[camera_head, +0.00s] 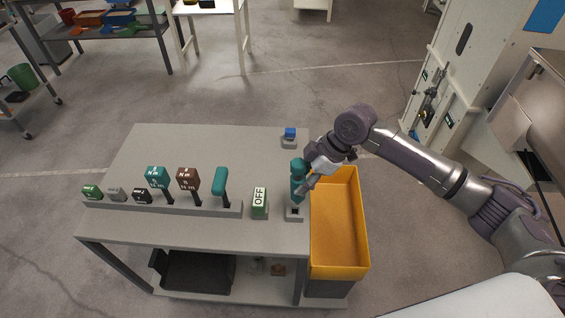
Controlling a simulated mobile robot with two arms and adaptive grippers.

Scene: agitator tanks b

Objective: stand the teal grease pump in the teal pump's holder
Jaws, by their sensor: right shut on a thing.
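The teal grease pump (297,172) is upright near the right edge of the grey table. My right gripper (310,182) comes in from the right and is shut on it. A small grey holder (295,216) with a dark opening stands on the table directly below the pump in the picture. The pump's lower end shows at or just above the holder; I cannot tell whether it is inside the opening. The gripper's fingers partly cover the pump's right side. My left gripper is not in view.
A grey rail (150,206) on the table bears several tools and labelled blocks. A green OFF block (260,203) stands left of the holder. A small blue item (290,133) sits in a grey stand behind. A yellow bin (340,225) adjoins the table's right side. The table's rear is clear.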

